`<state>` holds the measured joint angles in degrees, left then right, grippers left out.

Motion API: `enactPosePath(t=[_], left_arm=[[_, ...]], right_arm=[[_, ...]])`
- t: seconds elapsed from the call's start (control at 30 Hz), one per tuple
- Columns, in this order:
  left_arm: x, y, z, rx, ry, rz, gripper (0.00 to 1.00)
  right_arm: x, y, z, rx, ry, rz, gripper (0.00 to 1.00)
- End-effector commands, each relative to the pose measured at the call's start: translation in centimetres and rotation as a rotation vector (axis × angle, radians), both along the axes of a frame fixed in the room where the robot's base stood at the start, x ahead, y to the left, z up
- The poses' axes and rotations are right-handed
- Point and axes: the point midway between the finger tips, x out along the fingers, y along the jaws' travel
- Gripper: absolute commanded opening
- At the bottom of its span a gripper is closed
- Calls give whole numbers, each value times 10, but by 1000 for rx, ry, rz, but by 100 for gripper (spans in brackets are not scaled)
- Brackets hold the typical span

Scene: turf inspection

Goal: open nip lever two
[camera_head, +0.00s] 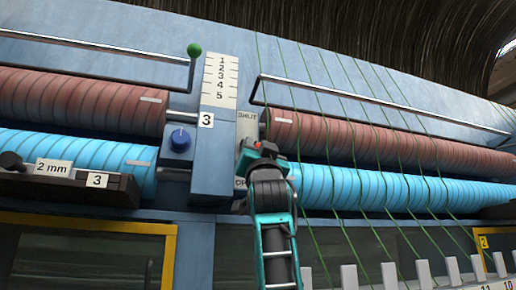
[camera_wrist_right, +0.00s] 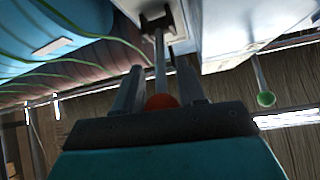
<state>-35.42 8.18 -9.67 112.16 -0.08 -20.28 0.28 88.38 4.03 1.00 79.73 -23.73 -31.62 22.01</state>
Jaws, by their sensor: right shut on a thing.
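My right gripper (camera_head: 260,150) reaches up from the bottom middle in the head view. It is shut on a lever with a red knob (camera_head: 269,147), mostly hidden behind the fingers. In the right wrist view the red knob (camera_wrist_right: 162,101) sits between the two fingers, and the metal lever rod (camera_wrist_right: 160,58) runs from it to a bracket on the machine. A label plate (camera_head: 247,124) beside it reads "SHUT" at the top; its lower "OP" lettering is partly covered. The gripper is between these two markings. My left gripper is not in view.
A green-knobbed lever (camera_head: 194,50) stands left of the numbered scale (camera_head: 220,80). Red rollers (camera_head: 80,98) and cyan rollers (camera_head: 400,190) run on both sides, with green yarns over the right ones. A rail (camera_head: 380,103) crosses above.

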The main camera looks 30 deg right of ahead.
Motion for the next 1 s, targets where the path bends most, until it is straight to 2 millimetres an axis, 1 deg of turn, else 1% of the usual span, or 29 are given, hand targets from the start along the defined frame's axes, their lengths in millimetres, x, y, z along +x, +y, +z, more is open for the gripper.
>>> enactPosePath(t=[0.03, 0.87, 0.9, 1.0], left_arm=[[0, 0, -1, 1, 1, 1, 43], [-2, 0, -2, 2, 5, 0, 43], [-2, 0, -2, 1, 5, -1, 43], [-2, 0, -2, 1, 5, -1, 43]], right_arm=[[4, -1, -4, 4, 13, 0, 0], [4, -1, -4, 4, 14, -1, 0], [4, -1, -4, 4, 14, 0, 41], [4, -1, -3, 4, 12, 0, 50]])
